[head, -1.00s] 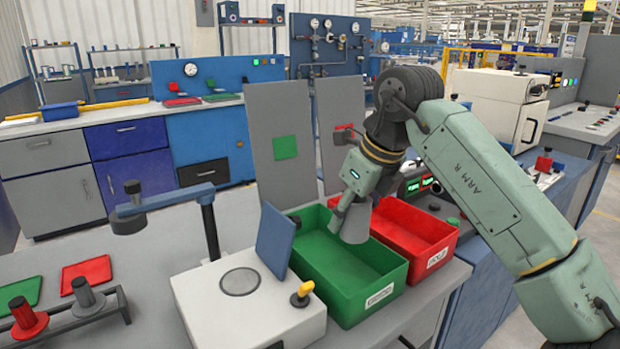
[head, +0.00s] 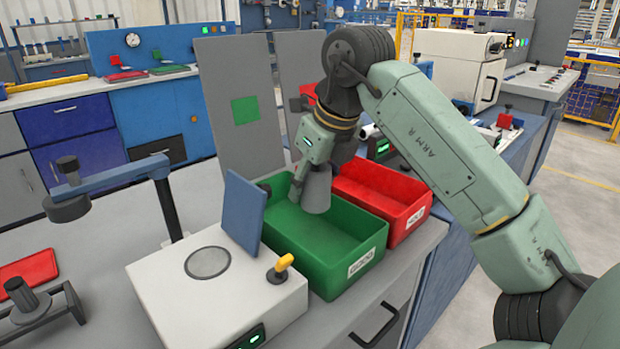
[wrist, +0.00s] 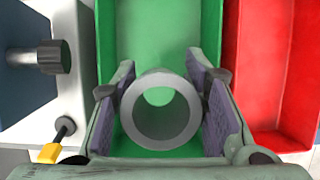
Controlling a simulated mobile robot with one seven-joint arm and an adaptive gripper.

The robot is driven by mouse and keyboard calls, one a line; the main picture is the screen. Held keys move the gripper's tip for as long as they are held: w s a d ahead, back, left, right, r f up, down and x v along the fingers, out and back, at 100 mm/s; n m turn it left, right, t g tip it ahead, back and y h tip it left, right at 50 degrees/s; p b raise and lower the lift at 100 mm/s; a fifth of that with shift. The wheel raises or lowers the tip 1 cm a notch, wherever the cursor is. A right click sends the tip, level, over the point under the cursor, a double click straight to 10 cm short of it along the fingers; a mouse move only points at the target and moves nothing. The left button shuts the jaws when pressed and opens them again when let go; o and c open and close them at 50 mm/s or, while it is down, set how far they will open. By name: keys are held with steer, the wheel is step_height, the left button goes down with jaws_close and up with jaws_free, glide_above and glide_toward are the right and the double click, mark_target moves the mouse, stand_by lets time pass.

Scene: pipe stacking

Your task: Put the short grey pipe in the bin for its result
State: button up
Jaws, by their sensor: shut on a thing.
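My gripper (wrist: 162,112) is shut on the short grey pipe (wrist: 161,135). In the wrist view the pipe sits between the two padded jaws, and I look down its bore onto green floor. In the head view the pipe (head: 317,190) hangs below my wrist over the green bin (head: 322,267), with its lower end in or just above the bin's opening. The green bin has a white label that seems to read GOOD. The red bin (head: 408,222) stands beside it, to the right; its label is too small to read surely.
A white tester box (head: 170,292) with a round plate, a raised blue flap (head: 244,213) and a yellow-tipped lever (head: 282,266) stands just left of the green bin. Grey upright panels (head: 228,100) stand behind the bins. A stand with an overhanging arm (head: 115,180) is at left.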

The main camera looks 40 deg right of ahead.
mark_target(326, 194)
steer(key=shift+f+b, duration=3)
steer(key=shift+f, duration=1.25)
steer(key=shift+f+b, duration=0.45)
steer(key=shift+f, duration=0.15)
steer(key=o, duration=1.4)
steer(key=shift+r, duration=0.1)
steer(key=v, duration=1.1)
steer(key=shift+s+r, duration=0.15)
steer(key=shift+r, duration=0.25)
